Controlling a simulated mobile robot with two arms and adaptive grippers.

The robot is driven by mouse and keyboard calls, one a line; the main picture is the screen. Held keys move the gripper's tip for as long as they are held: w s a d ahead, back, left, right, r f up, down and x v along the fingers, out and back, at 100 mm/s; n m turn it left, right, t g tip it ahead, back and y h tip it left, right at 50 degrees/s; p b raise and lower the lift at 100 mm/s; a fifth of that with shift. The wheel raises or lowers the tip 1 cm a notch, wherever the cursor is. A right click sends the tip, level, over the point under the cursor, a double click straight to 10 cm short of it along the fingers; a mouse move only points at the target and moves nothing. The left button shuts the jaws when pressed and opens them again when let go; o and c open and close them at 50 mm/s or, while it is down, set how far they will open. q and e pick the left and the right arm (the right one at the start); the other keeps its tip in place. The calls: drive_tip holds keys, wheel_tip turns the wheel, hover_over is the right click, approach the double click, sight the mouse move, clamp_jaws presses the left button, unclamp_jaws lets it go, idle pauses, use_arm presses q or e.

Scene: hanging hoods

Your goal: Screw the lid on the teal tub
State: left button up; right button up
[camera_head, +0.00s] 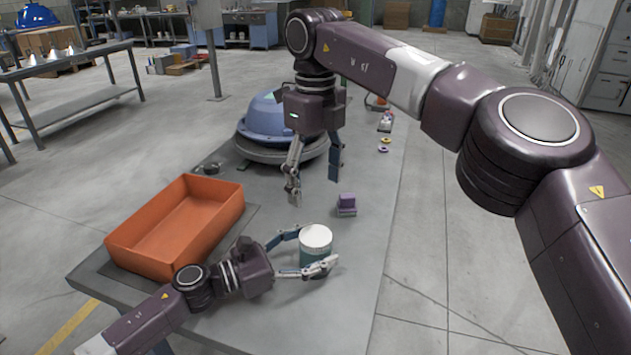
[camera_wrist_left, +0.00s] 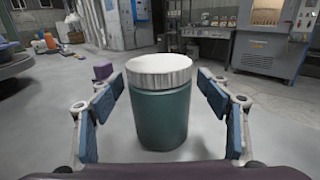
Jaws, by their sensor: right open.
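The teal tub (camera_head: 314,258) stands upright on the grey table, and it also shows in the left wrist view (camera_wrist_left: 161,120). A white ribbed lid (camera_head: 316,236) sits level on its top, also seen in the left wrist view (camera_wrist_left: 160,71); I cannot tell how tight it is. My left gripper (camera_head: 318,252) is open, with one finger on each side of the tub and gaps visible in the left wrist view. My right gripper (camera_head: 314,182) is open and empty, pointing down above the table behind the tub.
An orange bin (camera_head: 178,232), apparently empty, stands on the table at left. A small purple object (camera_head: 346,204) lies behind the tub. A blue domed hood (camera_head: 262,119) rests on a round base farther back. Small coloured items (camera_head: 385,145) lie near the right edge. The table right of the tub is clear.

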use_arm(q)
drive_tip(key=shift+a, duration=0.1)
drive_tip(key=v, duration=1.2)
